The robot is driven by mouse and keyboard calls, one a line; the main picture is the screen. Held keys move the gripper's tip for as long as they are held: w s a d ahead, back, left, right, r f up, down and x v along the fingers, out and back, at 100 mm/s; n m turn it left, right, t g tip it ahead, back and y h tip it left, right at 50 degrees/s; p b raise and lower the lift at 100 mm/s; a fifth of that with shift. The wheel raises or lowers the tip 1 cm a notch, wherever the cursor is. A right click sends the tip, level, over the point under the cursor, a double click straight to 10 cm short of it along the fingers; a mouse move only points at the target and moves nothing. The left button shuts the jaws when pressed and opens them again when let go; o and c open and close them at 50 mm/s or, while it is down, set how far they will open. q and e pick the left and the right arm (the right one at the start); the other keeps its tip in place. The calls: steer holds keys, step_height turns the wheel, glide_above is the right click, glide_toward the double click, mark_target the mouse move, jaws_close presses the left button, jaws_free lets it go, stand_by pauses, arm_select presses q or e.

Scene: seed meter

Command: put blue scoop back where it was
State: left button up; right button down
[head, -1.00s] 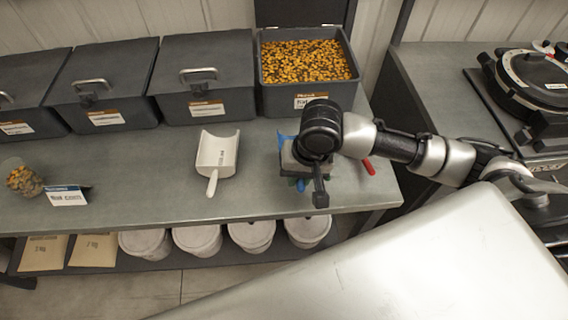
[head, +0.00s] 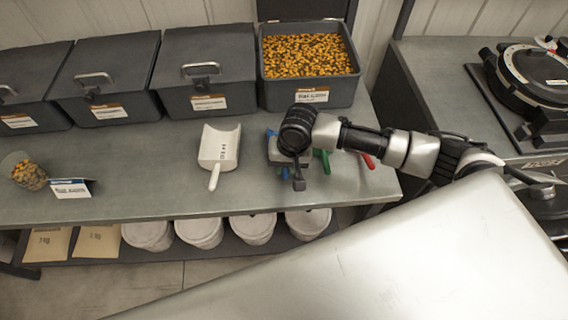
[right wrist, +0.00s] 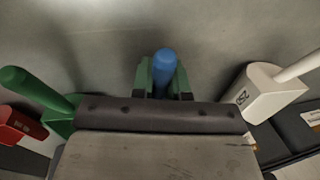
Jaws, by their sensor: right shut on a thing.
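My right gripper (head: 297,180) is over the front right part of the bench, pointing down, and is shut on the blue scoop. Parts of the blue scoop (head: 271,135) show beside the gripper in the head view; the rest is hidden behind it. In the right wrist view its blue handle (right wrist: 164,66) stands between the two fingers (right wrist: 164,84). I cannot tell whether the scoop touches the bench. My left gripper is not in view.
A white scoop (head: 219,148) lies left of the gripper. A green scoop (head: 322,160) and a red scoop (head: 367,161) lie to its right. Behind stand an open bin of seed (head: 310,93) and several lidded bins.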

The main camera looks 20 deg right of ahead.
steer(key=c, duration=1.1)
jaws_free()
steer(key=shift+f, duration=0.1)
steer(key=r, duration=0.4)
steer(key=d+r, duration=0.1)
steer(key=r, duration=0.3)
steer(key=d+r+b, duration=0.1)
steer(key=r, duration=0.3)
steer(key=shift+s, duration=0.35)
